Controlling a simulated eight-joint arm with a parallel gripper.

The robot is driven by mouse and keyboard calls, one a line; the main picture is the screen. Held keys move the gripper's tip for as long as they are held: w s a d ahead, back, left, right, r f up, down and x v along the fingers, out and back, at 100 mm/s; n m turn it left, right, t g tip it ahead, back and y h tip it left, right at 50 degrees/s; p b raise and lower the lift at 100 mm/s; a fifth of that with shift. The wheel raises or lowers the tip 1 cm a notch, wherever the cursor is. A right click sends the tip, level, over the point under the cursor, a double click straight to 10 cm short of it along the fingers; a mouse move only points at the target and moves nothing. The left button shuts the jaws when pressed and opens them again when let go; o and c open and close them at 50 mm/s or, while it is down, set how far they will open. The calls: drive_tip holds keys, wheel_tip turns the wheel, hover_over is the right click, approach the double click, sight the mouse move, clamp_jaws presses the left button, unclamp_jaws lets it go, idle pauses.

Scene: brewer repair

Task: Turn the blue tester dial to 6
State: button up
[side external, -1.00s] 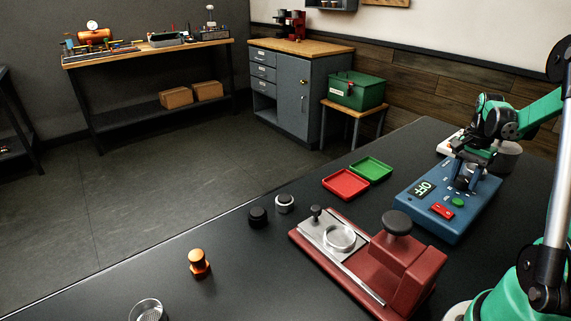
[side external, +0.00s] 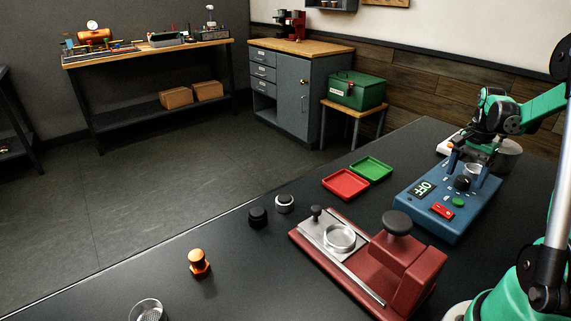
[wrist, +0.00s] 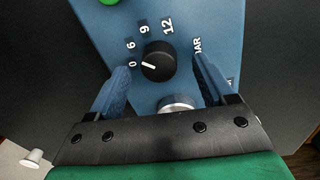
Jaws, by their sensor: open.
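The blue tester (side external: 432,222) stands on the dark bench at the right, its display (side external: 424,188) reading OFF. Its black dial (wrist: 158,62) shows in the wrist view, with its white pointer aimed left at the 0 mark. The 6 mark (wrist: 131,45) is just above the 0, followed by 9 and 12. My gripper (wrist: 160,65) is open, with one blue finger on each side of the dial and visible gaps to it.
A silver round part (wrist: 178,103) is on the tester near the dial. A green button (side external: 458,202) and red switch (side external: 442,211) sit on the tester's front. Red (side external: 345,184) and green (side external: 371,170) trays and a red fixture (side external: 405,262) are to the left.

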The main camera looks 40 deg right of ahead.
sight(463, 177)
drive_tip(key=shift+r, duration=2.25)
drive_tip(key=shift+w, duration=0.1)
drive_tip(key=w+a+r+n+t+h, duration=0.1)
drive_tip(key=w+a+r+n+t, duration=0.1)
drive_tip(key=w+a+n, duration=0.35)
drive_tip(key=w+a+r+n+t+h, duration=0.1)
drive_tip(key=w+a+r+n, duration=0.15)
drive_tip(key=a, duration=0.65)
drive_tip(key=s+a+n+t+y, duration=0.1)
drive_tip(key=a+n+t, duration=0.3)
drive_tip(key=a+n, duration=0.7)
drive_tip(key=a+y, duration=0.1)
drive_tip(key=a, duration=0.5)
drive_tip(key=shift+f+t, duration=0.35)
drive_tip(key=shift+t, duration=0.05)
drive_tip(key=shift+s, duration=0.1)
